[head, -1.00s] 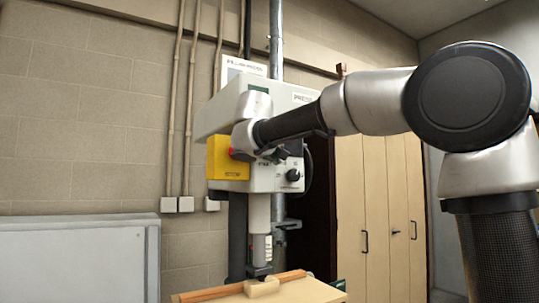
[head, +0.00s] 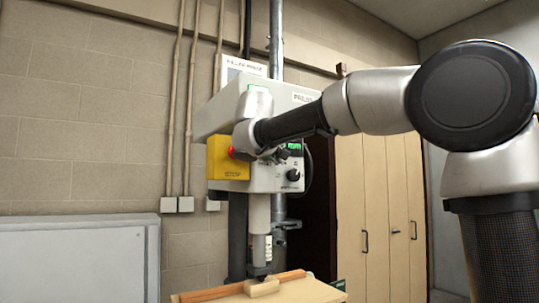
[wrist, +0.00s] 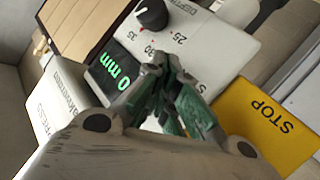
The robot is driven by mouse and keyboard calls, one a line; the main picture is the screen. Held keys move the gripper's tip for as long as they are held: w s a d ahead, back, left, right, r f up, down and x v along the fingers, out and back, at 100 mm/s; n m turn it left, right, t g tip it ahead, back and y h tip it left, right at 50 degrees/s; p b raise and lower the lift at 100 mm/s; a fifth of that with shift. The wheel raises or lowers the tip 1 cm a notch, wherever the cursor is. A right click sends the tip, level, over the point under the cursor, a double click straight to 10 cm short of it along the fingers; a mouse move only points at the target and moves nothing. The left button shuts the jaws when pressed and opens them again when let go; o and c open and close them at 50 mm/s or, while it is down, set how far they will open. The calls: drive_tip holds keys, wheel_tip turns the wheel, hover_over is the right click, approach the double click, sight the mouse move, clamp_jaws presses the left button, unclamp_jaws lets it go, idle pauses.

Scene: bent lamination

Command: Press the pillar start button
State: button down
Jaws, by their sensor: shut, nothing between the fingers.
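The pillar machine's white control head (head: 262,180) stands against the brick wall in the head view. Its front panel (wrist: 205,45) fills the top of the wrist view, with a lit green display (wrist: 118,78) reading "0 mm" and a black knob (wrist: 152,14) beside a number scale. My gripper (wrist: 163,62) is shut and empty, its fingertips close against the panel between the display and the yellow STOP box (wrist: 262,122). I cannot tell whether the tips touch. No start button shows; the fingers cover part of the panel.
The yellow box (head: 228,172) carries a red button (head: 232,153), partly behind my wrist. Below the head, wooden pieces (head: 262,287) lie on a light work table (head: 310,292). A grey cabinet (head: 80,258) stands left and tall beige lockers (head: 380,215) right.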

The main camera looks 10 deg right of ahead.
drive_tip(key=shift+s+d, duration=0.15)
drive_tip(key=shift+s, duration=0.3)
drive_tip(key=shift+s+d, duration=0.25)
drive_tip(key=shift+s, duration=0.55)
drive_tip(key=shift+s+d, duration=0.3)
drive_tip(key=shift+s, duration=0.45)
drive_tip(key=shift+s+d, duration=0.25)
drive_tip(key=shift+s, duration=0.55)
